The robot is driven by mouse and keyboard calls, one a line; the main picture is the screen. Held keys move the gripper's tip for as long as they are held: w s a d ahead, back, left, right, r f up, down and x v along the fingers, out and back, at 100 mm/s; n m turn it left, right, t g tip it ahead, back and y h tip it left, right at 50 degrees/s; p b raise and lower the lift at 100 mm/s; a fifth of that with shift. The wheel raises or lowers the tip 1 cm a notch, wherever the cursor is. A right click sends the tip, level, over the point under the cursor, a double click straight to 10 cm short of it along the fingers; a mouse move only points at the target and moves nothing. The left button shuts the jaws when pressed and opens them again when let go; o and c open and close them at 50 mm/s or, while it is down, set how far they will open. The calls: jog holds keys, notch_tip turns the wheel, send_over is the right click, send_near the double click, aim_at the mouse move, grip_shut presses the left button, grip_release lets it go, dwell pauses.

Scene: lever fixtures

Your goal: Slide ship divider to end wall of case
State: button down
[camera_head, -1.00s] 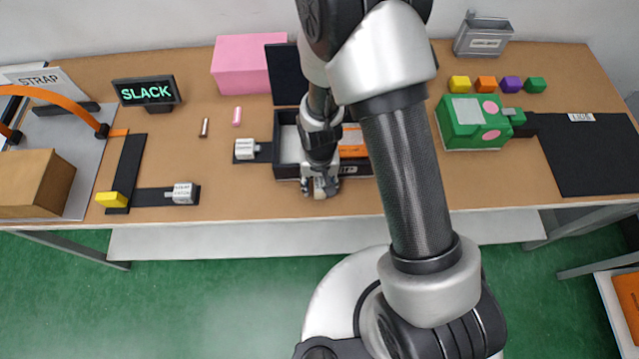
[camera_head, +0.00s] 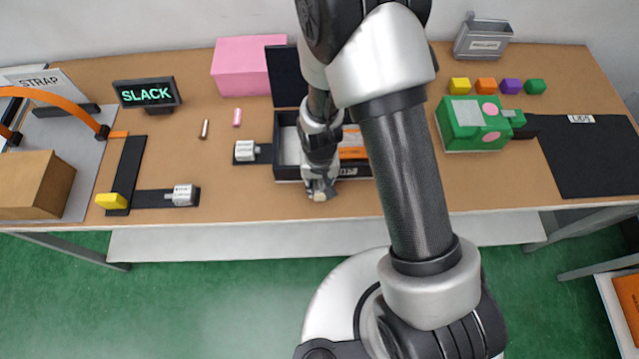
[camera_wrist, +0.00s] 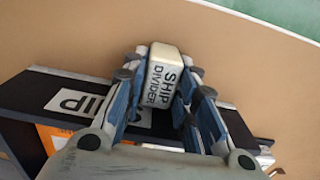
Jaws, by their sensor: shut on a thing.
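The ship divider's pale handle block (camera_wrist: 163,78), lettered SHIP DIVIDER, sits between the fingers of my gripper (camera_wrist: 160,85) in the wrist view. My gripper (camera_head: 321,190) is shut on it at the near side of the black case (camera_head: 287,174) in the head view. The handle's pale end (camera_head: 319,196) shows just below the fingers. The case wall with a white SHIP label (camera_wrist: 76,101) lies beside the handle in the wrist view. My arm and gripper hide most of the divider and part of the case's inside.
An orange item (camera_head: 352,153) lies in the case's right part; the left part looks empty. A label block (camera_head: 245,151) on a black strip stands left of the case. A pink box (camera_head: 240,66) stands behind. Bare table lies in front of the case.

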jog(key=shift+a, duration=0.1)
jog(key=a, duration=1)
jog(key=shift+w+a, duration=0.1)
jog(key=shift+w, duration=0.15)
jog(key=c, duration=1.4)
grip_release()
jog(key=shift+a, duration=0.2)
jog(key=shift+c, duration=0.2)
jog(key=shift+o, duration=0.8)
jog(key=shift+d, duration=0.1)
notch_tip(320, 180, up, 12)
